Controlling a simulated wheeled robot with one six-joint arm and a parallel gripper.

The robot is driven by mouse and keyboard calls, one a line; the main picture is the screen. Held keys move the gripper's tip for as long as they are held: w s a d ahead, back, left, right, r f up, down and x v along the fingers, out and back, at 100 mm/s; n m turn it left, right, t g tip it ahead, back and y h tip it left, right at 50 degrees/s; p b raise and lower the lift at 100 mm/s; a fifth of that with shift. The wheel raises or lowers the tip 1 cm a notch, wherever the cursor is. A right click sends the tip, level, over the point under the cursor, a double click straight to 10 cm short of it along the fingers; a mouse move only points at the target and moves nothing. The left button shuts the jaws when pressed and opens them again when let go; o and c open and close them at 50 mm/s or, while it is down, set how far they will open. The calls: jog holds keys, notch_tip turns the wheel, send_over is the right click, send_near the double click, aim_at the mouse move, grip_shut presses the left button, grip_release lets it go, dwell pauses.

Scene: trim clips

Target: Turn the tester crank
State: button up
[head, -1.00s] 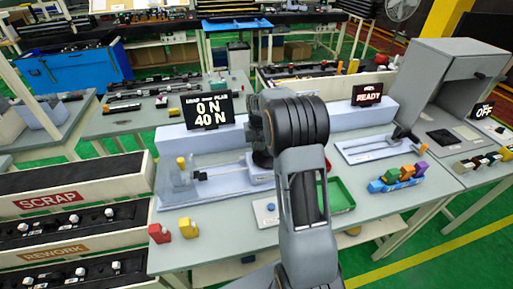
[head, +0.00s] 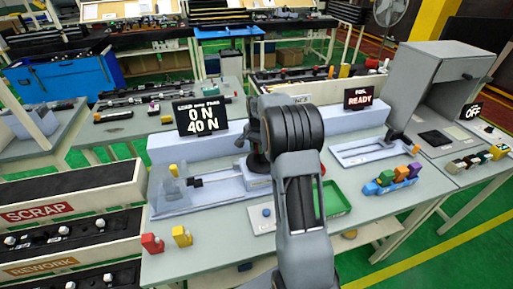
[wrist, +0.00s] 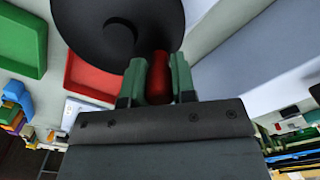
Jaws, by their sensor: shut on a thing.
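The tester (head: 215,196) is a pale blue-grey bench unit with a clear guard and a yellow-topped part at its left end. Its display (head: 202,116) reads 0 N and 40 N. In the wrist view the crank is a black disc (wrist: 100,25) with a red handle (wrist: 158,72). My gripper (wrist: 157,85) has its green fingers on both sides of the red handle and is shut on it. In the head view my arm covers the gripper and the handle.
A green tray (head: 334,199) lies right of my arm. A blue holder (head: 388,187) with coloured clips stands further right. A red clip (head: 152,243) and a yellow clip (head: 182,236) lie at the front left. A READY display (head: 359,97) stands behind. SCRAP and REWORK bins (head: 65,213) are at left.

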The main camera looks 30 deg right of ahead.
jog(key=shift+d, duration=0.1)
dwell(0.5)
jog(key=o, duration=0.9)
notch_tip(320, 180, up, 14)
jog(key=shift+f+b, duration=0.1)
jog(key=shift+b, duration=0.45)
